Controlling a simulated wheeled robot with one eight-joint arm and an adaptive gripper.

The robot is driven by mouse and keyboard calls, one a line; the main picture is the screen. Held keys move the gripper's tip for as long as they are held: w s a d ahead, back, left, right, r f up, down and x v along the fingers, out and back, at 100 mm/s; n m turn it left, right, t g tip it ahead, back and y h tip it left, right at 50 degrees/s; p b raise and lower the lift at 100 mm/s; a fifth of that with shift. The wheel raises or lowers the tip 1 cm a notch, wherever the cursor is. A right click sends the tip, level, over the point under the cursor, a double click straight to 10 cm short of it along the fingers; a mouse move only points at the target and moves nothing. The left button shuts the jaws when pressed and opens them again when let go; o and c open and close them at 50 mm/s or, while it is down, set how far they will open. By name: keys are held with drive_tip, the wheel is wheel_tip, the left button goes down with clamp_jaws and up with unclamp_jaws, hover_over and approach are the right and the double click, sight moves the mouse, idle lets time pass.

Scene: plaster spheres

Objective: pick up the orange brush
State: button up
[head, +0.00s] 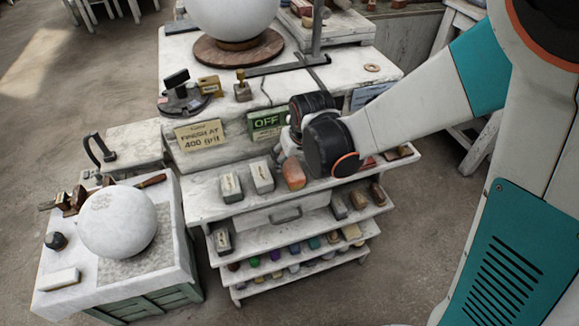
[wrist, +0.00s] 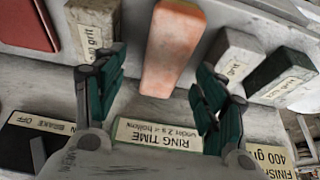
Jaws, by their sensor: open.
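The orange brush (head: 293,174) shows as an orange, block-like thing on the top shelf of the white stepped bench, to the right of two pale grit blocks. In the wrist view it (wrist: 172,48) stretches from the top edge to the middle, between the lines of my two fingers. My gripper (head: 287,155) is just behind the brush in the head view, beside the dark wrist. In the wrist view my gripper (wrist: 160,82) is open, with dark green fingers apart on either side of the brush's near end. I see no contact with the brush.
Labelled grit blocks (wrist: 97,25) and (wrist: 235,55) flank the brush in the wrist view. A "RING TIME" label (wrist: 158,134) lies below it. A green "OFF" sign (head: 267,122) stands behind my gripper. A white sphere (head: 117,222) sits on the left cart.

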sight(290, 162)
drive_tip(key=b+x, duration=0.1)
drive_tip(key=x, duration=0.2)
drive_tip(key=b+x, duration=0.1)
drive_tip(key=shift+w+a+f+b, duration=0.15)
drive_tip(key=shift+a+f+b, duration=0.15)
drive_tip(key=shift+f, duration=0.05)
drive_tip(key=shift+r, duration=0.1)
drive_tip(key=shift+c, duration=0.2)
drive_tip(key=c, duration=1.2)
